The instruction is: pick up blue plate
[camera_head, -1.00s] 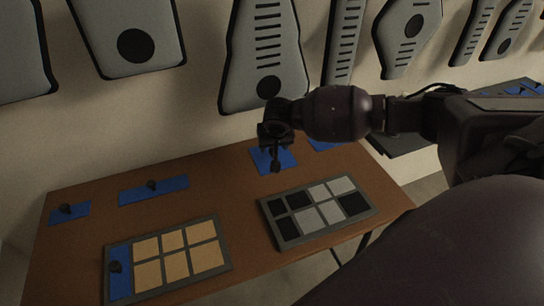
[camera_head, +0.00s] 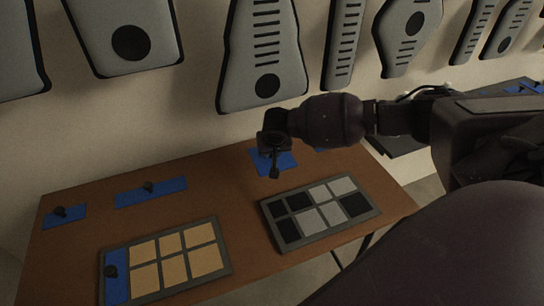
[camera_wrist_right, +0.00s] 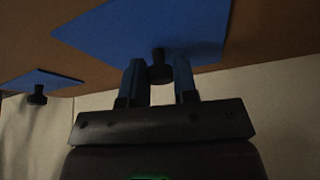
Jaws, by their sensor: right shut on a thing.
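The blue plate (camera_head: 288,161) is a flat blue piece with a dark knob, at the back middle of the brown table in the head view. My right gripper (camera_head: 274,171) comes down over it from the right arm. In the right wrist view, the two fingers of my right gripper (camera_wrist_right: 158,80) are shut on the knob in the middle of the blue plate (camera_wrist_right: 150,22). The plate looks flat and level; I cannot tell whether it touches the table. My left gripper is not in view.
Other blue plates with knobs lie at the back left (camera_head: 150,190) and far left (camera_head: 65,214) of the table (camera_head: 215,185). A tray with tan squares (camera_head: 217,226) and a tray with black and grey squares (camera_head: 372,211) lie in front. The wall behind carries grey panels (camera_head: 262,45).

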